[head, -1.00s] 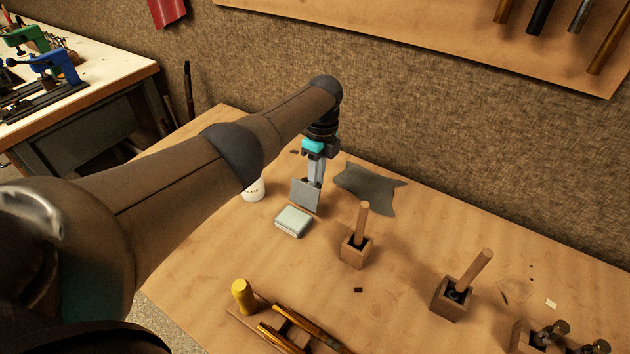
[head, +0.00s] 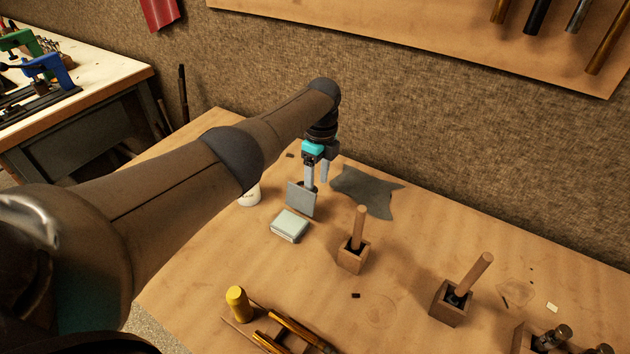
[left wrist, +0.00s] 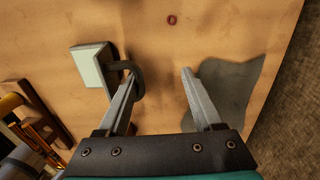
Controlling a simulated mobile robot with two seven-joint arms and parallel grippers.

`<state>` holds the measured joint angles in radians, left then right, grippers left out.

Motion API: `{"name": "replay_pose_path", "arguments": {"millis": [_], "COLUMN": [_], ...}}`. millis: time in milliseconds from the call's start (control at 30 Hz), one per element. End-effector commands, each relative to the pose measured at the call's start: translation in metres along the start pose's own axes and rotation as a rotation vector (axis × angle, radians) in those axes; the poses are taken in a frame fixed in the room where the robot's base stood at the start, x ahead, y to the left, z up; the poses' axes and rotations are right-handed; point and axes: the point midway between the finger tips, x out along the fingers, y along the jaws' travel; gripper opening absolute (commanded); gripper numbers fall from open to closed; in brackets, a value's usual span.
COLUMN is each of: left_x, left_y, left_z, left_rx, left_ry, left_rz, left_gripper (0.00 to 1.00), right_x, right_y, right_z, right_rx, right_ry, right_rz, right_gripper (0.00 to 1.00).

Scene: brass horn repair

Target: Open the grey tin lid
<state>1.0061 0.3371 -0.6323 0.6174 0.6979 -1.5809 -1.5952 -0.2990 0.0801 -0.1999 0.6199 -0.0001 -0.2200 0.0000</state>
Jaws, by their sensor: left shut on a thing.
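The grey tin (head: 290,226) sits on the wooden bench in the head view, and it also shows at the left of the left wrist view (left wrist: 90,68). A flat grey lid (head: 301,199) stands upright behind it. A dark curved piece (left wrist: 139,76) is at the left fingertip. The exact contact is unclear. My right gripper is not in view.
A grey cloth (head: 368,190) lies right of the gripper, and a white cup (head: 251,194) stands partly behind my left arm. Wooden blocks with upright handles (head: 353,257) (head: 449,303) and a yellow-ended tool (head: 237,302) stand nearer the front.

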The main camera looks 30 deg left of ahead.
Motion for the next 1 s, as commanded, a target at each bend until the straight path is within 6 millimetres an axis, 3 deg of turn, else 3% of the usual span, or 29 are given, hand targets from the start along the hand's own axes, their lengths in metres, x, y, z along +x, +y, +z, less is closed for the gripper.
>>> {"name": "replay_pose_path", "arguments": {"millis": [33, 567, 667, 1000], "left_x": [-0.007, -0.014, -0.028, -0.105], "left_y": [-0.008, -0.008, -0.007, -0.003], "left_z": [-0.004, -0.003, -0.002, 0.0], "left_rx": [0.006, 0.005, 0.005, 0.002], "left_ry": [0.006, 0.005, 0.005, 0.001], "left_rz": [-0.03, -0.031, -0.031, -0.018], "left_gripper": [0.42, 0.42, 0.42, 0.42], "right_x": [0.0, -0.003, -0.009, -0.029], "right_y": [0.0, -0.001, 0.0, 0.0], "right_z": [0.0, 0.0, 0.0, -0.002], "right_rx": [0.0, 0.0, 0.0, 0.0], "right_ry": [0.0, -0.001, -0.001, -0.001], "right_rz": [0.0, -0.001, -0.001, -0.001], "right_gripper": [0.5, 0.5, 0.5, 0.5]}}
